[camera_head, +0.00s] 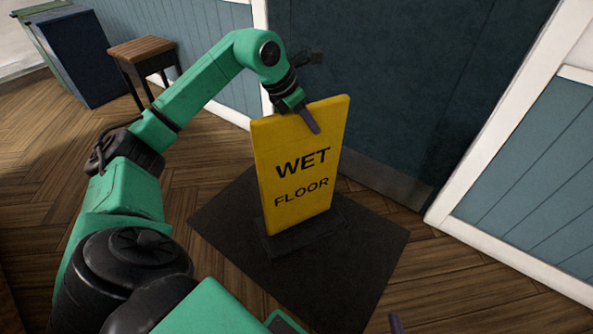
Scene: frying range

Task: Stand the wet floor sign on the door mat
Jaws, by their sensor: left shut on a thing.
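The yellow wet floor sign (298,175) stands upright over the middle of the dark door mat (330,285), with its dark base (278,243) low over the mat. Whether the base touches the mat is hard to tell, dark on dark. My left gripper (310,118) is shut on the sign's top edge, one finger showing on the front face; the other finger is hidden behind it. At the bottom edge a small grey tip shows, perhaps part of my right gripper (396,323); its jaws cannot be made out.
A dark teal door (400,80) with a metal kick plate is just behind the mat, in a white frame. A wooden stool (142,55) and a dark blue box (85,55) stand at the back left. Bare wooden floor lies left and right of the mat.

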